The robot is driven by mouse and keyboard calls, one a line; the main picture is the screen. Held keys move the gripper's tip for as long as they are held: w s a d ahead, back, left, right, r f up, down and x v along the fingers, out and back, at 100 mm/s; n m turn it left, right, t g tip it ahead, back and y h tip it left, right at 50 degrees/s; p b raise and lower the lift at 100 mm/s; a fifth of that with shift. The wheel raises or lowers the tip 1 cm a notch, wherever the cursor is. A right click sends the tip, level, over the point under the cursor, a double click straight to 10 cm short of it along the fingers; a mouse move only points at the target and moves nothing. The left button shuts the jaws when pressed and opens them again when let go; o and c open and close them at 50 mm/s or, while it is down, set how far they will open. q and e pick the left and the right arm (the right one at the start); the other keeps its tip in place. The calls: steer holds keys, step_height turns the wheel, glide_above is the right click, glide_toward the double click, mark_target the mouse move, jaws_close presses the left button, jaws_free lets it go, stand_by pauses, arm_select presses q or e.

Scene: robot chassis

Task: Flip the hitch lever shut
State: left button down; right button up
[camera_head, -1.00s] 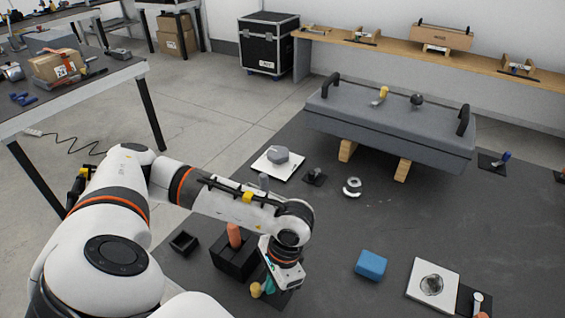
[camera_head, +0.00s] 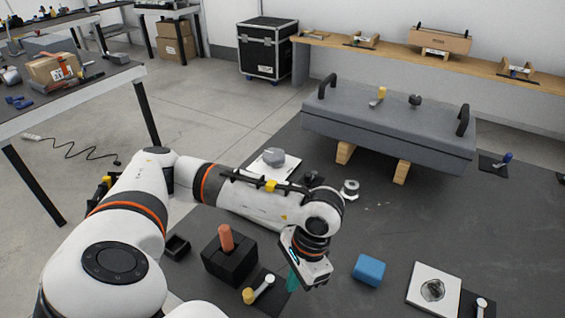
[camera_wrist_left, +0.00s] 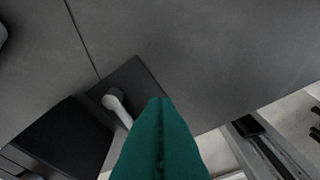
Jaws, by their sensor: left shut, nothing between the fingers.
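A small lever with a yellow knob (camera_head: 249,296) and a pale arm (camera_head: 264,286) sits on a dark plate at the bottom of the head view. Its arm lies low and slanted. In the left wrist view the pale lever (camera_wrist_left: 118,105) shows on its dark plate, just left of my fingers. My left gripper (camera_head: 294,282) points down, right of this lever, with teal fingers shut and empty; the fingers (camera_wrist_left: 160,130) also fill the wrist view's lower middle. Whether they touch the lever cannot be told. My right gripper is not in view.
A black block with an orange peg (camera_head: 226,238) stands left of the lever. A blue block (camera_head: 369,270) lies to the right. The grey chassis (camera_head: 390,135) carries a yellow-tipped lever (camera_head: 379,98) and a dark ball. Another lever (camera_head: 482,305) sits bottom right. Floor between is mostly clear.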

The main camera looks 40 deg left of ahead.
arm_select(q)
steer(key=s+v, duration=0.1)
steer(key=v, duration=0.6)
steer(key=shift+d+r, duration=0.3)
steer(key=shift+r, duration=0.15)
